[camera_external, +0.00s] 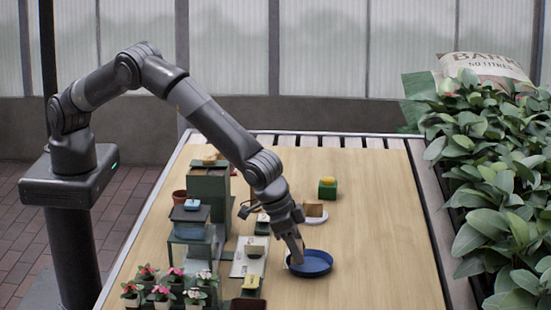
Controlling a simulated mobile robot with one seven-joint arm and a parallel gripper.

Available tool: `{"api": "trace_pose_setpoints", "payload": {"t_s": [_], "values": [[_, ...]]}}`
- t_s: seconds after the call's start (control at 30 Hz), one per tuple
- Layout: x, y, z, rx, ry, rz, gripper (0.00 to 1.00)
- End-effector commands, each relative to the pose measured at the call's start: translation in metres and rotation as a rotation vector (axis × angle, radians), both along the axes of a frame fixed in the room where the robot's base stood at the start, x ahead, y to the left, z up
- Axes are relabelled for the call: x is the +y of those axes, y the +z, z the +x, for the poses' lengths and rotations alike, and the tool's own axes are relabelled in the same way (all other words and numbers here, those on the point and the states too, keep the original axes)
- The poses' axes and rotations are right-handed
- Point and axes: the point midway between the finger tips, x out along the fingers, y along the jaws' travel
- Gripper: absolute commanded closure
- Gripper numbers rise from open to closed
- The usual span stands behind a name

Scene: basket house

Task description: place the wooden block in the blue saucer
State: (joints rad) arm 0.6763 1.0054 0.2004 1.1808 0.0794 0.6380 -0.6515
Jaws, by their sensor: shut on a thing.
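The blue saucer (316,266) lies on the table, right of the middle. My gripper (294,259) points down at the left side of the saucer, with its fingertips at or just inside the rim. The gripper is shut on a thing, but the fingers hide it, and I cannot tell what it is. A brown block (314,209), wooden in colour, sits on a white saucer (314,219) behind the blue one. I cannot tell whether it is the task's wooden block.
Dark green stands (208,188) and potted flowers (162,292) crowd the table's left side. Leafy plants (490,190) line the right edge. The table right of the blue saucer is clear.

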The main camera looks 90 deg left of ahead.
Motion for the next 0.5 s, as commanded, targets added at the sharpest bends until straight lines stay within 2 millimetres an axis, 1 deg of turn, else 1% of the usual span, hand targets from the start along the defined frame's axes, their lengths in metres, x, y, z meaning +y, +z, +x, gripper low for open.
{"api": "trace_pose_setpoints", "payload": {"t_s": [0.13, 0.17, 0.4, 0.5], "values": [[-0.0001, -0.0044, 0.0, 0.0, 0.0, 0.0, 0.73], [-0.0001, -0.0041, 0.0002, -0.001, 0.0, 0.0, 0.5], [-0.0001, -0.0039, 0.0001, -0.001, 0.0, 0.0, 0.31], [-0.0001, -0.0039, 0.0001, -0.001, 0.0, 0.0, 0.3]]}}
